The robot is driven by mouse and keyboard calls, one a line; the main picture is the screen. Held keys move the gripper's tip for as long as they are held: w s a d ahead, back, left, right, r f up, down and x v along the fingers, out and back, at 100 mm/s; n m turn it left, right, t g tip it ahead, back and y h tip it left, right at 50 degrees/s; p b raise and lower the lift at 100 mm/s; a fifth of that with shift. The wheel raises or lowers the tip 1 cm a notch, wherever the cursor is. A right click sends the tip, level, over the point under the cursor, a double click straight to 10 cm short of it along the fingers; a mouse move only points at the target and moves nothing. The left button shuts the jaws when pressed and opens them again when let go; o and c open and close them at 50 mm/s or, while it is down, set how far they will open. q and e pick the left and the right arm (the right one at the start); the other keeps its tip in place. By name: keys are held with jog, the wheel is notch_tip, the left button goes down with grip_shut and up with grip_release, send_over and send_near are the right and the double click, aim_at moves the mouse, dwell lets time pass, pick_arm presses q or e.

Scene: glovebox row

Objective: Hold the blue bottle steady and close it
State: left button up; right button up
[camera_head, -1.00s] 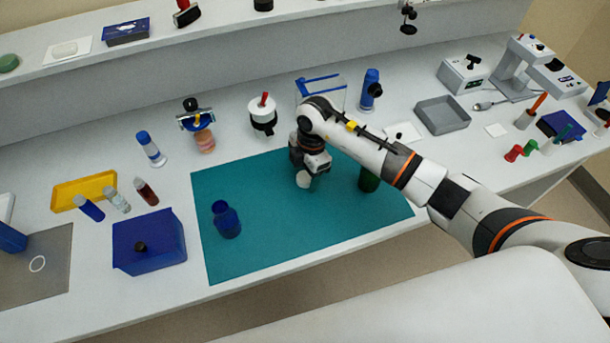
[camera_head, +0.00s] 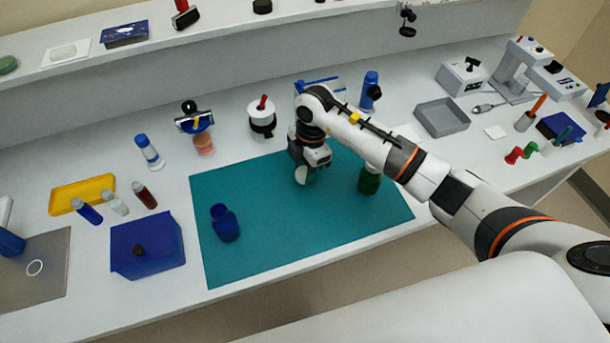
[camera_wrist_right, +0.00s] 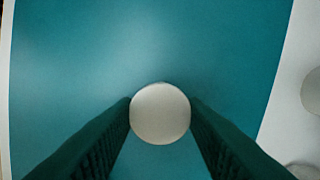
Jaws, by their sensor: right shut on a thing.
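The blue bottle (camera_head: 226,226) stands upright on the teal mat (camera_head: 270,245), left of the middle. Its neck points up, and I see no cap on it. My right gripper (camera_head: 307,172) is over the back right part of the mat, well to the right of the blue bottle. It is shut on a round white cap (camera_head: 301,175). In the right wrist view the cap (camera_wrist_right: 160,113) shows as a pale disc between the two dark fingers (camera_wrist_right: 160,118). My left gripper is not in view.
A green bottle (camera_head: 369,182) stands on the mat right of my right gripper, partly behind my arm. A blue box (camera_head: 150,255) stands left of the mat. Several vials and a yellow tray (camera_head: 82,194) are farther left. The mat's front middle is clear.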

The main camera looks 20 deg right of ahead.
aim_at(305, 172)
notch_tip(305, 172, up, 7)
jog(key=shift+r+b, duration=0.1)
jog(key=shift+b, duration=0.45)
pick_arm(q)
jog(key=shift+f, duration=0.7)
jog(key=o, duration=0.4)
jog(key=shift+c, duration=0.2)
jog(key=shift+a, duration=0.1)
